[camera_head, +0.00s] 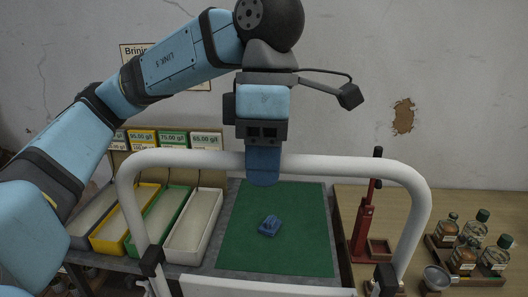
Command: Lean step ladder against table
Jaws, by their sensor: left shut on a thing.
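The step ladder (350,164) shows as a white tubular top rail with two side legs, upright in front of the table. Black joints and a white top step show at the bottom edge; its lower part is out of view. My left gripper (263,165) points down and is shut on the top rail, left of its middle. The table (465,195) has a wooden top at the right and a grey top at the left, behind the rail. Whether the ladder touches the table I cannot tell. My right gripper is not in view.
A green mat (290,215) with a small blue object (269,225) lies behind the rail. Several coloured trays (195,225) stand at left.

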